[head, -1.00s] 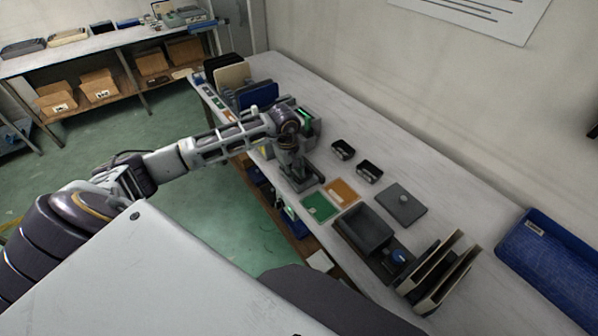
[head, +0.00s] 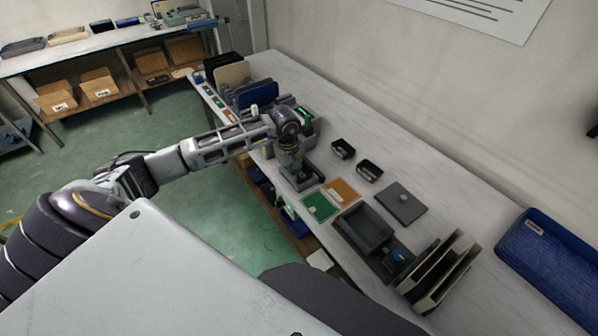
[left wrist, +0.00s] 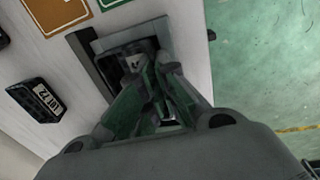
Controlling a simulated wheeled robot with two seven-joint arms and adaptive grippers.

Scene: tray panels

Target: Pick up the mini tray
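A small grey tray (head: 312,172) lies near the table's front edge, partly hidden by my left gripper in the head view. In the left wrist view this tray (left wrist: 165,32) shows beyond the fingertips, with a dark inside. My left gripper (head: 297,183) points down at the tray. In the left wrist view its two fingers (left wrist: 155,68) come close together at the tips over the tray. Whether they grip its wall is hidden. My right gripper is not in view.
Green (head: 319,206) and orange (head: 342,191) panels lie beside the tray. Further along are a larger grey tray (head: 345,224), a grey lid (head: 400,203) and upright boards (head: 448,275). Two small black bins (head: 343,149) (head: 369,171) stand behind. A blue bin (head: 550,262) is at right.

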